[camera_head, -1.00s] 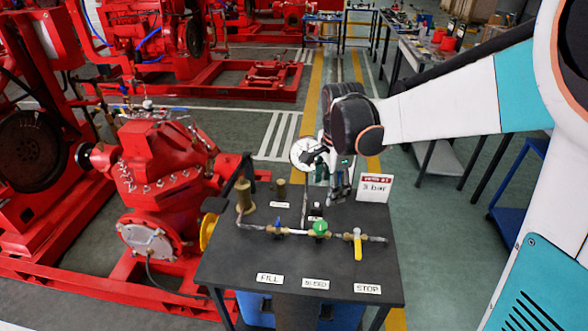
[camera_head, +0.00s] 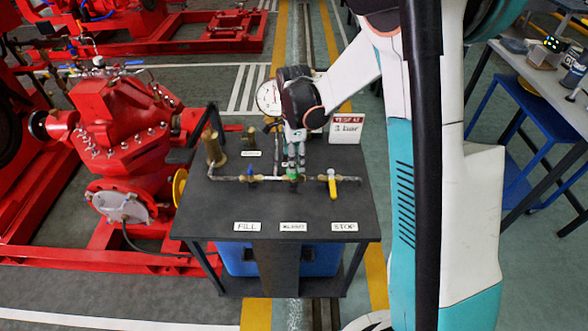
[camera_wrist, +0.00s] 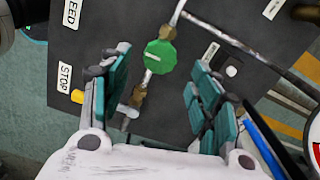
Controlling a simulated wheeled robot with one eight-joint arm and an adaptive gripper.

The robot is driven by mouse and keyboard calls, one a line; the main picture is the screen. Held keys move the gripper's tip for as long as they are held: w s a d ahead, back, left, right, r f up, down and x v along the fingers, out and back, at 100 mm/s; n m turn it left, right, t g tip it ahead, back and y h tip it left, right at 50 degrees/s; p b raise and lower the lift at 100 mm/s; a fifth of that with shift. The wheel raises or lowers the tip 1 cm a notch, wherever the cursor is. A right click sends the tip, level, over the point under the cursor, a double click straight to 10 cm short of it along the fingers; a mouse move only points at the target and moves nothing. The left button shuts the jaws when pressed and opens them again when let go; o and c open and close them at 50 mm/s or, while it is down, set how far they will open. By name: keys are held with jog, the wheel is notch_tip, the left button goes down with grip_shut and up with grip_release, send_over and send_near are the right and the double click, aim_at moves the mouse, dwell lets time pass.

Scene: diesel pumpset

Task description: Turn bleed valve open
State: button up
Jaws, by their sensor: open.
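The green bleed valve knob (camera_head: 293,178) sits on the brass pipe line across the dark bench top, behind the bleed label (camera_head: 293,227). In the wrist view the green knob (camera_wrist: 160,57) is faceted, with a pale bar mark on its face. My gripper (camera_head: 295,160) points down over the knob, and its fingers partly hide it in the head view. In the wrist view my gripper (camera_wrist: 161,60) is open, one teal-padded finger on each side of the knob with gaps between. I cannot tell the height left between fingertips and knob.
A blue-handled valve (camera_head: 250,173) is left of the knob and a yellow-handled valve (camera_head: 332,183) right. A gauge (camera_head: 268,98) and a pressure sign (camera_head: 346,129) stand behind. Brass posts (camera_head: 213,150) rise at the left. The bench front (camera_head: 215,210) is bare except for labels.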

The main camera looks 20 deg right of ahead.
jog(key=shift+f+b, duration=0.6)
jog(key=shift+f, duration=1.7)
jog(key=c, duration=1.1)
